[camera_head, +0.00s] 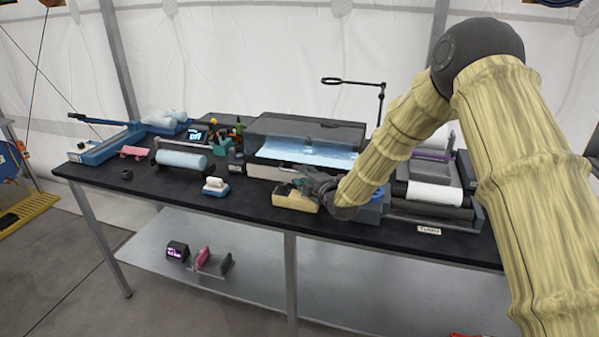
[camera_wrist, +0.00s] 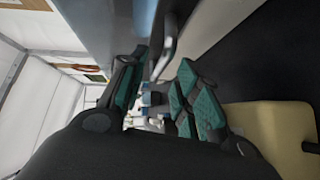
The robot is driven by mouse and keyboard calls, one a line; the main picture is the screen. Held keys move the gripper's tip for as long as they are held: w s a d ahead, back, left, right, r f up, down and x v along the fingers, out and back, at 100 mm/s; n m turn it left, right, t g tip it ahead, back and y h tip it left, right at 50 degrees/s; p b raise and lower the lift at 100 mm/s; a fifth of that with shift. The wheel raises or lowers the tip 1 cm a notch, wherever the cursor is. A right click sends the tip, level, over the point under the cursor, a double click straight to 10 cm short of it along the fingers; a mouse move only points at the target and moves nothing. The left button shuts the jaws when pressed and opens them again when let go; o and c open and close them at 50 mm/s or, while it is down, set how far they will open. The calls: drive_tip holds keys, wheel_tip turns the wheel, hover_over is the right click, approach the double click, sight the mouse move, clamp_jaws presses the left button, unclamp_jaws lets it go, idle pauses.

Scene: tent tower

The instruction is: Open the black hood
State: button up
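The black hood (camera_head: 310,130) stands at the back middle of the table, with a dark top and a blue-lit inside behind its front. A pale strip runs along its lower front. My gripper (camera_head: 303,184) is at the hood's lower front, right of centre. In the wrist view my gripper (camera_wrist: 163,58) is open, with teal pads on both fingers. A grey metal handle (camera_wrist: 166,46) lies between the fingertips, beside the grey front panel (camera_wrist: 100,22). I see a gap beside the handle; contact with either finger is unclear. In the head view my gripper hides the handle.
A cream box (camera_head: 295,199) sits on the black table (camera_head: 245,207) just below my gripper; it also shows in the wrist view (camera_wrist: 270,130). A blue-white roll (camera_head: 181,160) and a small blue-white block (camera_head: 215,186) stand to the left. A white roll device (camera_head: 435,193) stands right.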

drive_tip(key=shift+x, duration=1.1)
drive_tip(key=shift+c, duration=0.2)
clamp_jaws()
